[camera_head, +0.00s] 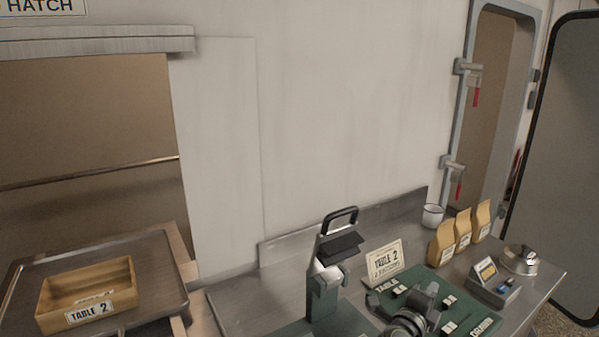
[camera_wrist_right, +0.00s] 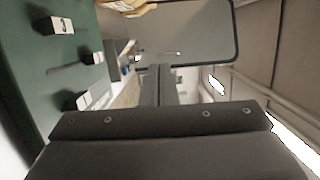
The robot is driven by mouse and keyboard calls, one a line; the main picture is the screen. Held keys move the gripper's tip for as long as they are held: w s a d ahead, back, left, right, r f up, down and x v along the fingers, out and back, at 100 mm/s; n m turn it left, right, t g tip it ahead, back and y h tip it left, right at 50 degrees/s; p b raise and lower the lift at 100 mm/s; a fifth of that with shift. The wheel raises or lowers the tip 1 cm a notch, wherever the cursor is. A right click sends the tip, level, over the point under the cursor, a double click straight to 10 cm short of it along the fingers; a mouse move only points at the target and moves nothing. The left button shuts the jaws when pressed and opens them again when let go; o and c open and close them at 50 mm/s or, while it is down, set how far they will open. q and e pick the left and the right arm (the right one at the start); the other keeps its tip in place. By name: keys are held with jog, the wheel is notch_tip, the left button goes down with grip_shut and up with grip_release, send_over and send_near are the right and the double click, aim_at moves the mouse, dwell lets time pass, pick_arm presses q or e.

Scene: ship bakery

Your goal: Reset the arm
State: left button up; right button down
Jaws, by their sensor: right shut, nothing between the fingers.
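The gripper and arm hide part of the mat. My left gripper is not in view.
A box (camera_head: 103,312) sits on a tray (camera_head: 158,250).

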jog(key=s+a+n+t+y, duration=0.7)
jog(key=s+a+n+y, duration=0.35)
jog(key=n+y, duration=0.8)
jog(key=s+f+n+g, duration=0.2)
jog(key=s+f, duration=0.1)
jog(key=s+f+n+g+h, duration=0.1)
jog(key=s+f+n+g, duration=0.2)
jog(key=s, duration=0.1)
jog(key=s+f+n+g, duration=0.2)
jog(key=s+f+n, duration=0.1)
jog(key=shift+s+g+h, duration=0.3)
jog(key=shift+s+h, duration=0.05)
jog(key=s+d+f+g+h, duration=0.3)
jog(key=s+d+g, duration=0.15)
jog(key=s, duration=0.55)
jog(key=s+d+f+g+h, duration=0.3)
jog(key=s+d+g, duration=0.15)
jog(key=s, duration=0.55)
notch_tip(320, 180, down, 27)
jog(key=d+g+b, duration=0.1)
jog(key=d+b, duration=0.1)
jog(key=s+a+f+g, duration=0.1)
jog(key=s+f, duration=1.4)
jog(key=f, duration=0.1)
jog(key=shift+a+y+b, duration=0.2)
jog(key=shift+y+b, duration=0.2)
